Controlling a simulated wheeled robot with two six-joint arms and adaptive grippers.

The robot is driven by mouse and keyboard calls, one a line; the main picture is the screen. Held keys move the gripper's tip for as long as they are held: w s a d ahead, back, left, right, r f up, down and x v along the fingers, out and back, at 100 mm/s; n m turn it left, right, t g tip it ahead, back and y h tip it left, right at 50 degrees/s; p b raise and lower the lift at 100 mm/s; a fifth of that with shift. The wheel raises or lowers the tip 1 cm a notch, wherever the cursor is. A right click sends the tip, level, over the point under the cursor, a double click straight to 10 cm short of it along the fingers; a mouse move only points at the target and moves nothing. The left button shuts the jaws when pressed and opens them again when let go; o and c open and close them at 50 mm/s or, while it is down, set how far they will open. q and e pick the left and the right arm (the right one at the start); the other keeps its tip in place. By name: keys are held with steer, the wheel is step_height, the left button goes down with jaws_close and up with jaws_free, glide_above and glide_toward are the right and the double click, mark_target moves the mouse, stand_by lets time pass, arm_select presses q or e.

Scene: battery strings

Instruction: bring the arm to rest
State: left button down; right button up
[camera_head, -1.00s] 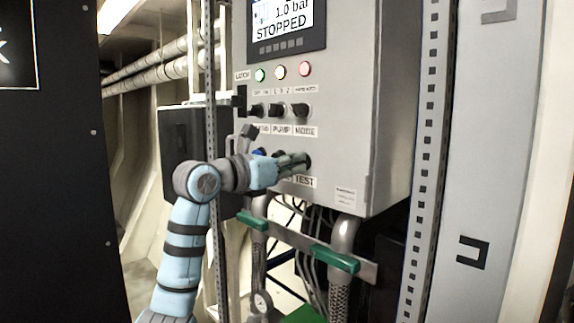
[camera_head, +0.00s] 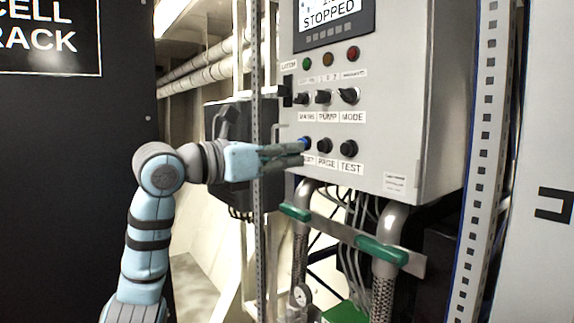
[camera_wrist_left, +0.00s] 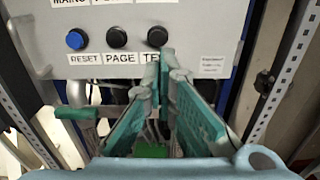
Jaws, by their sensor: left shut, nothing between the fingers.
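My left gripper (camera_head: 302,155) is shut and empty. In the head view its fingertips are in front of the lower left of the grey control cabinet (camera_head: 405,110), overlapping the RESET label. In the left wrist view the gripper (camera_wrist_left: 168,62) points at the panel, its tips over the TEST label. A gap to the buttons seems to show, but its depth is hard to judge. The blue RESET button (camera_wrist_left: 76,39), black PAGE button (camera_wrist_left: 117,37) and black TEST button (camera_wrist_left: 157,36) show above the fingers. My right gripper is in neither view.
The cabinet screen (camera_head: 333,14) reads STOPPED. Lamps and selector knobs sit below it. Green-handled valves (camera_head: 382,250) and hoses hang under the cabinet. A perforated upright (camera_head: 257,200) stands beside my forearm. A black rack panel (camera_head: 70,180) fills the left.

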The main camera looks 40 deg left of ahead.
arm_select(q)
steer(key=shift+s+a, duration=0.1)
steer(key=shift+s, duration=0.35)
steer(key=shift+r, duration=0.1)
